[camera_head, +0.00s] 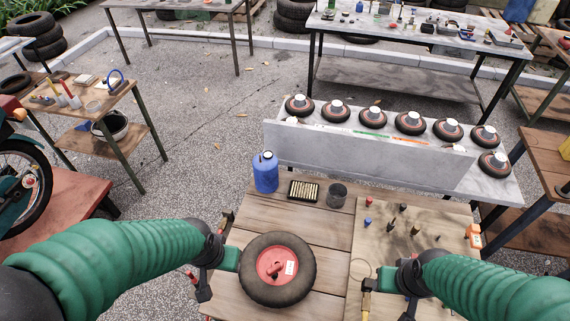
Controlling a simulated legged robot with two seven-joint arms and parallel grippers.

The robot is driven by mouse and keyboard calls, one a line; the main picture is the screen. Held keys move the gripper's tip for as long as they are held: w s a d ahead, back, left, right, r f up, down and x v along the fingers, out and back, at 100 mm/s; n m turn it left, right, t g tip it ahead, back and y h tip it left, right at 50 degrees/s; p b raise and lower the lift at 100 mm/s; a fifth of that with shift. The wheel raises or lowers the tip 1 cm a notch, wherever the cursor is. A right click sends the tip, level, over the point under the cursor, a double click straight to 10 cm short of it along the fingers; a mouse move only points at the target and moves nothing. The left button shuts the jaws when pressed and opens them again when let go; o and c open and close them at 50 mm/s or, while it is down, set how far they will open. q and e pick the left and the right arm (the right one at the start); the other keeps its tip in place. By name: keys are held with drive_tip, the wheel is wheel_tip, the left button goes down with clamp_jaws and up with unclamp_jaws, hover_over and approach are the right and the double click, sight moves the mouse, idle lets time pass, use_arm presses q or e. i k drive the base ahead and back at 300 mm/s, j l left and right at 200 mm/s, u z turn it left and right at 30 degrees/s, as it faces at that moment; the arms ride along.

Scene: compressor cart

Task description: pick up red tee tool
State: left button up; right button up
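A small red tee-shaped piece (275,267) shows on the red hub of a black-tyred wheel (250,291), which lies flat on the wooden table; I take it for the red tee tool. My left gripper (232,258) is at the wheel's left edge, short of the red piece. I cannot tell whether it touches the tyre. My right gripper (384,279) is to the right of the wheel, over the lighter board (368,240). Both grippers' fingers are too small and foreshortened to show their opening. Neither visibly holds anything.
A blue bottle (265,173), a black tray of brass pieces (304,191) and a dark cup (337,194) stand behind the wheel. Small parts and an orange tool (474,236) are at right. A grey panel (370,155) borders the far side.

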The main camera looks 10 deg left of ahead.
sight(272, 272)
drive_tip(key=k+u, duration=0.35)
drive_tip(key=i+j, duration=0.1)
drive_tip(key=j, duration=0.25)
drive_tip(key=i+j, duration=0.15)
drive_tip(key=j, duration=0.15)
drive_tip(key=i+j, duration=0.1)
drive_tip(key=j, duration=0.25)
drive_tip(key=i+j, duration=0.15)
drive_tip(key=j, duration=0.15)
drive_tip(key=z, duration=0.05)
